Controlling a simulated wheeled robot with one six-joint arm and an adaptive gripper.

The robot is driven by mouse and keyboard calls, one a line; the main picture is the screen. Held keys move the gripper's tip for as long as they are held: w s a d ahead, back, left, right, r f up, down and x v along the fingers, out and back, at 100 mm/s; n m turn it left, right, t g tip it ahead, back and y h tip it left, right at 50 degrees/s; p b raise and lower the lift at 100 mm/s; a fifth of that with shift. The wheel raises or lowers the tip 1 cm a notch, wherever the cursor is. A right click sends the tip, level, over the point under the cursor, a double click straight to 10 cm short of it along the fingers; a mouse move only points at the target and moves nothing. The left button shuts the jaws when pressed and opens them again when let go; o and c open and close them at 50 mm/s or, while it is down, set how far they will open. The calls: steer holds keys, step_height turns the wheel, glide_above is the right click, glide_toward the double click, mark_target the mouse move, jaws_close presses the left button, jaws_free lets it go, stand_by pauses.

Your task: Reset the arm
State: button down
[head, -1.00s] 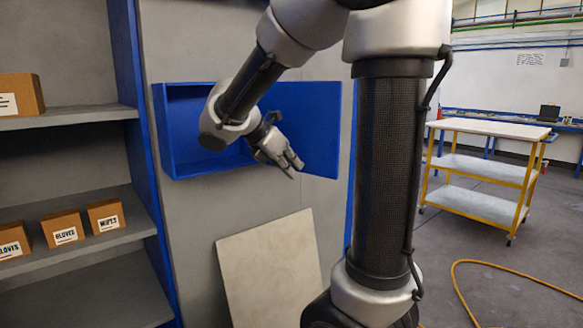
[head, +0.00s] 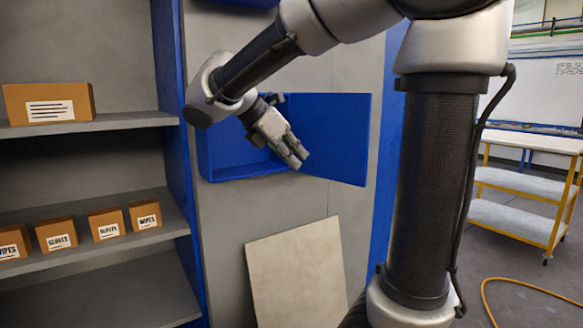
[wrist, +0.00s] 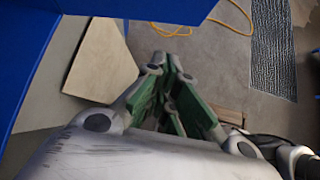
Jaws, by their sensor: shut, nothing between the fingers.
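My gripper (head: 298,156) is in front of the open blue wall cabinet (head: 222,172), near its open door (head: 335,140). Its fingers are together and hold nothing. In the wrist view the green-padded fingers (wrist: 172,75) meet at their tips over the floor. My arm reaches up and left from its column, bends, and then points down to the right at the gripper. Part of the cabinet's inside is hidden behind my arm.
Grey shelves (head: 90,130) with several brown boxes stand at left. A pale board (head: 295,280) leans on the wall below the cabinet. A yellow-framed cart (head: 520,215) stands at right, with an orange hose (head: 530,287) on the floor. Blue cabinet panels fill the wrist view's upper left.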

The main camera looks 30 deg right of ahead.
steer(key=shift+a+r, duration=0.1)
steer(key=shift+r, duration=0.05)
steer(key=s+a+f+m+y, duration=0.3)
steer(key=s+f+m+y, duration=0.2)
steer(key=f+m, duration=0.4)
steer(key=s+d+f+m+t+y, duration=0.1)
steer(key=s+m+t+y, duration=0.3)
steer(key=s+m, duration=0.5)
steer(key=shift+s+d+f+m, duration=0.3)
steer(key=shift+s+d+f, duration=0.1)
steer(key=shift+s+d, duration=0.4)
